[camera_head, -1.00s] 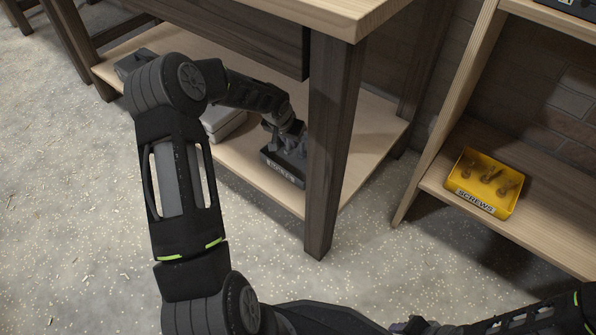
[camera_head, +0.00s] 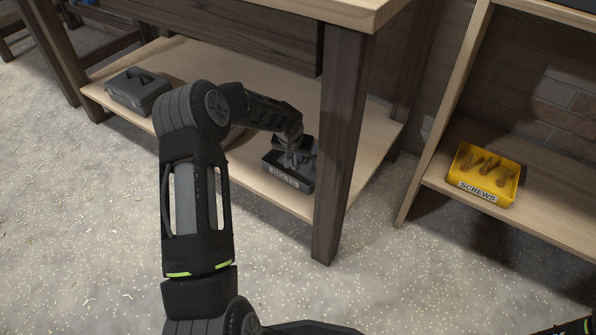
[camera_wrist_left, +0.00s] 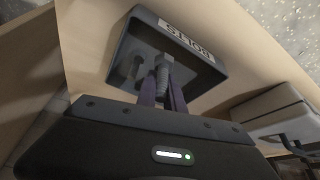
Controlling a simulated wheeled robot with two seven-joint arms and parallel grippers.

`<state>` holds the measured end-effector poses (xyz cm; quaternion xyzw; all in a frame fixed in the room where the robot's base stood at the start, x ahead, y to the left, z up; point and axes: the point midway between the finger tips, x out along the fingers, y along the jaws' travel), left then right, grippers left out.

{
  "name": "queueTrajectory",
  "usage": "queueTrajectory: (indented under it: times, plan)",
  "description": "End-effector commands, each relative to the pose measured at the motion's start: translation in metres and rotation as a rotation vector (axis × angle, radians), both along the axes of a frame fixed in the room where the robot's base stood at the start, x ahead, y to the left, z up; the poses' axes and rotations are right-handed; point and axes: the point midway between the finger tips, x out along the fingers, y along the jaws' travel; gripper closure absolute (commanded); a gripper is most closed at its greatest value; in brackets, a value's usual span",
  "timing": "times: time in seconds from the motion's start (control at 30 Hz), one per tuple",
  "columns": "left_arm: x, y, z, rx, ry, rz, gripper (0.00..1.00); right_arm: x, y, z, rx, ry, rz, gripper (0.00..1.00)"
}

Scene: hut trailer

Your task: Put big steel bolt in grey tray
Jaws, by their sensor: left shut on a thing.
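The dark grey tray (camera_head: 290,183) with a label on its front sits on the lower shelf of the bench. It also shows in the left wrist view (camera_wrist_left: 205,72), where its label reads BOLTS. My left gripper (camera_head: 291,155) reaches down at the tray, its fingers (camera_wrist_left: 168,92) shut on a steel bolt (camera_wrist_left: 163,71). The bolt's threaded part shows against the tray's inside; I cannot tell whether it touches the tray floor. Another grey bolt shape (camera_wrist_left: 137,66) shows in the tray beside it. My right gripper is out of view.
A bench leg (camera_head: 340,150) stands just right of the tray. A dark toolbox (camera_head: 137,92) sits at the shelf's left. A grey case (camera_wrist_left: 272,106) lies near the tray. A yellow screws box (camera_head: 483,178) is on the right-hand shelf.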

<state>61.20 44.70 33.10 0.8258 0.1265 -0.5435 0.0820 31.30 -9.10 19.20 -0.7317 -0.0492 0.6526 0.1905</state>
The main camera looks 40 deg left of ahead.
Motion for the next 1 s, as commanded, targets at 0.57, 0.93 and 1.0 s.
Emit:
queueTrajectory:
  times: [0.57,0.93,1.0]
  plan:
    - [0.0,0.0,-0.034,0.0,0.0,-0.001,1.0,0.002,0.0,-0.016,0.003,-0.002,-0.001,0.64]
    - [0.001,0.0,-0.059,0.0,-0.003,0.001,1.0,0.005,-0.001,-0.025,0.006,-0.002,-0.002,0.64]
    - [0.001,0.0,-0.059,0.0,-0.003,0.001,1.0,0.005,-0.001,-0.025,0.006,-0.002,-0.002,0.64]
